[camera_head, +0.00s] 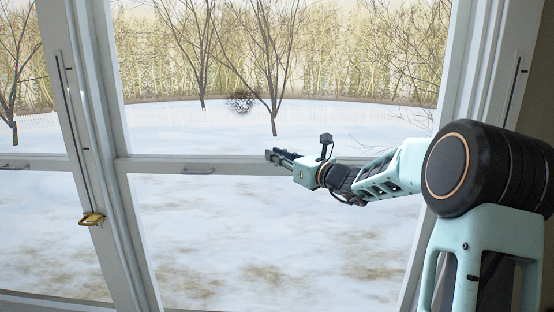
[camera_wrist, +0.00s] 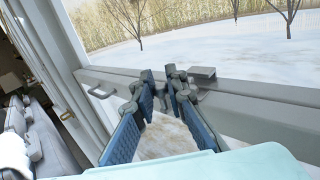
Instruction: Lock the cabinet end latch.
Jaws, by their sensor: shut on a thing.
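No cabinet is plain to see; a tall window fills the head view. My gripper (camera_head: 283,157) is at the window's middle rail (camera_head: 230,165); it also shows in the wrist view (camera_wrist: 160,82). Its fingertips are close together with a narrow gap; what they hold cannot be made out. A small grey latch-like piece (camera_wrist: 203,73) on the rail is just right of the right fingertip in the wrist view. Whether they touch is unclear.
A grey pull handle (camera_head: 197,171) is on the rail left of my gripper, and shows in the wrist view (camera_wrist: 102,90). Upright window posts (camera_head: 105,150) flank the panes. A grey sofa-like piece (camera_wrist: 50,130) is at the wrist view's left. Outside are snow and bare trees.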

